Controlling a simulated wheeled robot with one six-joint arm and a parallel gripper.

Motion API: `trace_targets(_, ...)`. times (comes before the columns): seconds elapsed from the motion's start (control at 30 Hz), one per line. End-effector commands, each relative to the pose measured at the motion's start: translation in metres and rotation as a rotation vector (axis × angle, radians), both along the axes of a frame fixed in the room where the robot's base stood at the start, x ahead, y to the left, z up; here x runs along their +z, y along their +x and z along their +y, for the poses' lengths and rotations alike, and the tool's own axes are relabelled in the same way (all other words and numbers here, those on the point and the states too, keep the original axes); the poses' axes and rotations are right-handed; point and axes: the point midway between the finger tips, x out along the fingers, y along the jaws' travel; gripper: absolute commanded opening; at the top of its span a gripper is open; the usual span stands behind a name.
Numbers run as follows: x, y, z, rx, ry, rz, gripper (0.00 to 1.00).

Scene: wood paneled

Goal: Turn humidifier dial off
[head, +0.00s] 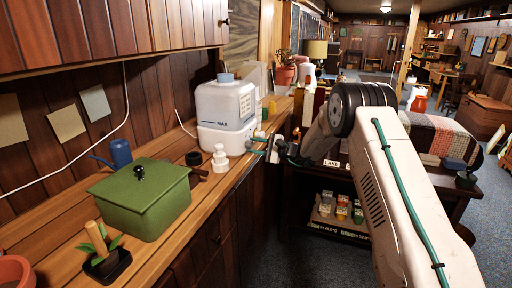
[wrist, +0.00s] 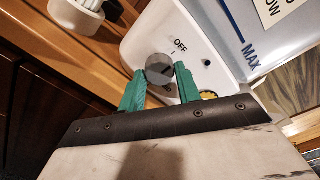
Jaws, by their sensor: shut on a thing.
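The humidifier has a white base (head: 222,139) and a translucent tank (head: 225,105) marked MAX, and stands on the wooden counter in the head view. In the wrist view its white front panel (wrist: 193,48) shows the word OFF above a short line. The round grey dial (wrist: 159,68) sits below that label, with a dark pointer line on its face. My gripper (wrist: 160,82) has green fingertips, one on each side of the dial, shut on it. In the head view my gripper (head: 262,145) reaches the front of the base from the right; the dial is hidden there.
A white bottle (head: 220,160) stands just left of the humidifier's front. A green lidded box (head: 143,198), a blue watering can (head: 120,153) and a small potted plant (head: 103,258) are further left on the counter. The counter's front edge runs below my gripper.

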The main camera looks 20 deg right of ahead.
Motion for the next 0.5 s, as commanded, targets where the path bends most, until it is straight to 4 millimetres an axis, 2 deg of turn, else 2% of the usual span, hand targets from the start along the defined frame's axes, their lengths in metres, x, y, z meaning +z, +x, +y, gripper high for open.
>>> trace_targets(0.5,-0.0006,-0.0003,-0.0011,-0.001,-0.027,-0.036,0.1)
